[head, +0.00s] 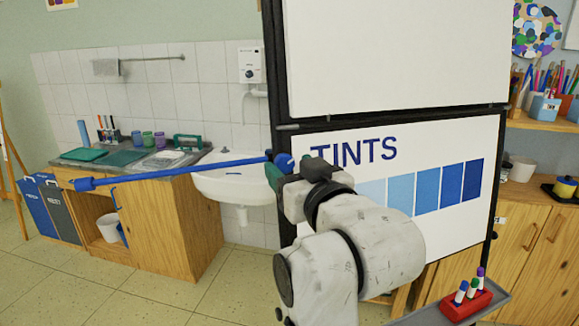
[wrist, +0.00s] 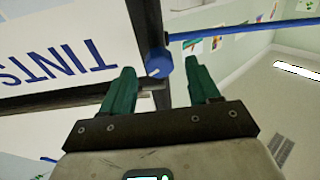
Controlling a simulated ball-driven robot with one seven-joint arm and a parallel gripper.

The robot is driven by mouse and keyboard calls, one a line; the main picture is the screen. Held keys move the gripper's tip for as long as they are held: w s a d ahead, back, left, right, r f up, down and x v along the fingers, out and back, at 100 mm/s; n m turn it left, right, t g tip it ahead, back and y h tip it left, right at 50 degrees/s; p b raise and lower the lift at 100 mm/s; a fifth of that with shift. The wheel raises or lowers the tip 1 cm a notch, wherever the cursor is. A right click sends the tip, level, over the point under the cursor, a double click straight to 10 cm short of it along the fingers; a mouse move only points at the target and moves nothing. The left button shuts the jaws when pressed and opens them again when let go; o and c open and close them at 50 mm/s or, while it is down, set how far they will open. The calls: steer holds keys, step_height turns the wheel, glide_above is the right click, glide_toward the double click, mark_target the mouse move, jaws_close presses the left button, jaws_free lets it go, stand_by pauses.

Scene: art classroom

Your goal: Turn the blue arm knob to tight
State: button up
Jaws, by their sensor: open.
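The blue arm knob (head: 284,163) is on the black upright of the easel board, at the right end of a long blue arm (head: 180,171) that reaches out to the left. In the wrist view the knob (wrist: 159,62) is a faceted blue cap with a small pale mark, and the blue arm (wrist: 245,30) runs off to the right. My gripper (wrist: 160,70) is open, with one green finger on each side of the knob in the picture. I cannot tell whether they touch it. In the head view my gripper (head: 287,168) partly hides the knob's surroundings.
The "TINTS" panel (head: 440,150) and its black frame stand close behind my arm. A tray with a red marker holder (head: 466,304) juts out low at the right. A white sink (head: 232,187) and wooden cabinet (head: 160,225) stand behind the blue arm. Floor at the lower left is clear.

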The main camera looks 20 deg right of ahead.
steer(key=shift+w, duration=0.75)
steer(key=shift+c, duration=0.2)
steer(key=c, duration=1)
